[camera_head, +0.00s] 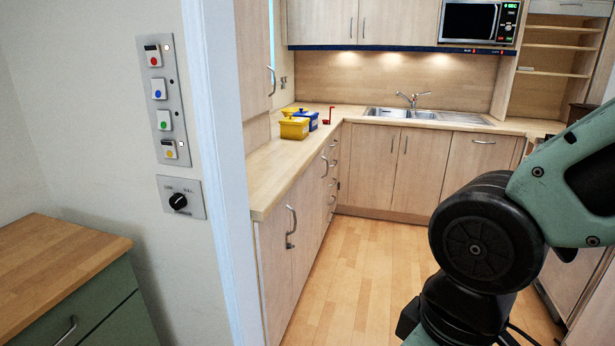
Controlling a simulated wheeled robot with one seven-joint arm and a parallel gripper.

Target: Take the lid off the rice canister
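A yellow canister (294,129) stands on the left counter in the far kitchen. A blue canister (312,121) stands just behind it and to its right, partly hidden by it. Both have something raised on top that looks like a lid with a knob. They are too small to read any label, so I cannot tell which one is the rice canister. My arm shows at the right, well apart from the canisters. My gripper is not in view.
A small red item (328,116) stands right of the canisters. A white wall edge (221,150) and a control panel (165,100) are at the left, above a green cabinet (95,310). The sink (400,113) is at the back. The wooden floor (365,260) is clear.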

